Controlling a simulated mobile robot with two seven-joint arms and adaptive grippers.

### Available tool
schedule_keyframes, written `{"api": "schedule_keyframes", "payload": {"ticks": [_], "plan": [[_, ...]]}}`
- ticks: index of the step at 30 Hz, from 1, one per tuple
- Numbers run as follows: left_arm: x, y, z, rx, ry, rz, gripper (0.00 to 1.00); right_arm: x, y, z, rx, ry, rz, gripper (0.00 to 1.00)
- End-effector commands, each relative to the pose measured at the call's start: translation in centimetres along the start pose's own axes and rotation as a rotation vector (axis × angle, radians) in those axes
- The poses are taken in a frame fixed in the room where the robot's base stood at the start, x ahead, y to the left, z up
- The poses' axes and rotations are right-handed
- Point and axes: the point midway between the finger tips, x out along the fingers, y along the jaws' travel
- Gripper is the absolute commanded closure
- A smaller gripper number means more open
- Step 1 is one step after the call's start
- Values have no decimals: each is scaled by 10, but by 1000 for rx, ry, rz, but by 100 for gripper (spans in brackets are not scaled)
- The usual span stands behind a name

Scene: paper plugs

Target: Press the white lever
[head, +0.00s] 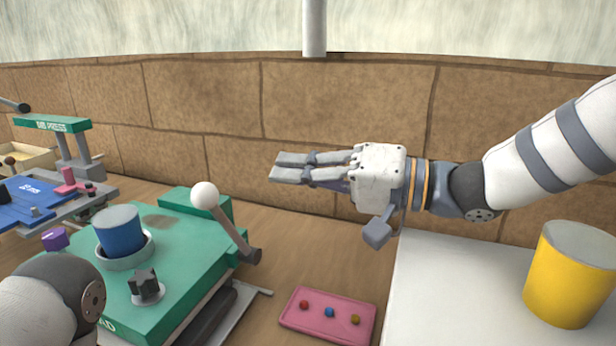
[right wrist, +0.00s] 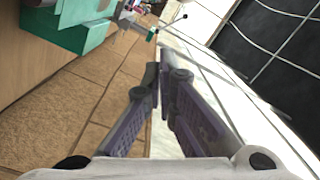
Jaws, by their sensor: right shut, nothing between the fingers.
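The lever (head: 231,226) has a white ball knob on a grey rod. It stands tilted at the right side of the green machine (head: 185,262), with its knob up and to the left. My right gripper (head: 272,167) is shut and empty, its fingers pointing left. In the head view it appears to the right of and above the knob, apart from it. Its closed fingertips also show in the right wrist view (right wrist: 157,70). My left gripper is out of view; only a link of my left arm shows at the lower left.
The green machine carries a blue cylinder (head: 120,231) and a dark knob (head: 146,284). A pink tray (head: 290,325) with small coloured balls lies to its right. A yellow cylinder (head: 568,280) stands on a white surface (head: 440,290). A brick wall (head: 350,95) runs behind.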

Motion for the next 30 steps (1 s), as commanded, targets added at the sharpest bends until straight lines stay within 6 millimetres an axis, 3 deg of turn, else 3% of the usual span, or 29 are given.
{"api": "schedule_keyframes", "payload": {"ticks": [6,15,30], "plan": [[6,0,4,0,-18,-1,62,48,3,1,2,-2,1,100],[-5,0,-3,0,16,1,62,55,-2,36,-3,1,0,100],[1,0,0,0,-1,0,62,60,8,33,-26,1,4,100]]}}
